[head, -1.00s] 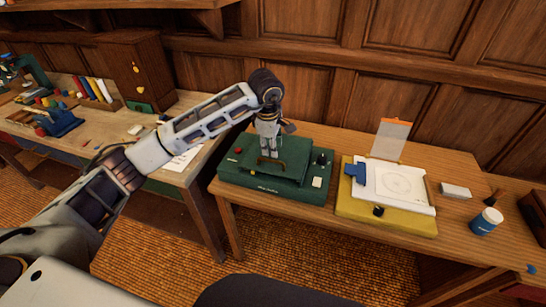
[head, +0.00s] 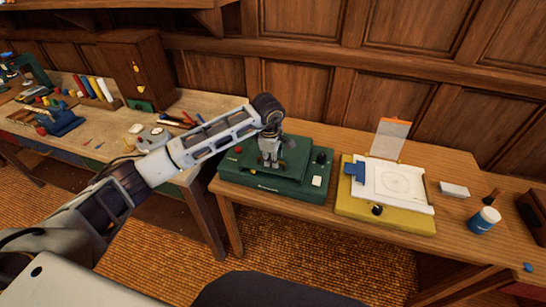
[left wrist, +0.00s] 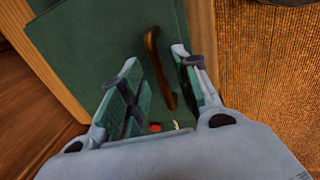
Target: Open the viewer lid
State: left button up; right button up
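The viewer is a dark green box (head: 285,190) on the wooden table in the head view. Its green lid (head: 295,172) lies flat on top, shut. The lid's curved brown handle (left wrist: 155,65) stands up between the fingers in the left wrist view. My left gripper (head: 270,162) points down over the lid. In the left wrist view my left gripper (left wrist: 163,92) is open, with one finger on each side of the handle and gaps showing. The gripper hides most of the handle in the head view. My right gripper is not in view.
A yellow board (head: 385,217) with white paper and a blue clip stands right of the viewer. A white block (head: 454,190) and a blue jar (head: 484,221) are farther right. A cluttered bench (head: 105,130) stands left. A panelled wall rises behind.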

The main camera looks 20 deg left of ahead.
pick_arm(q)
grip_shut()
jog(key=shift+r, duration=0.15)
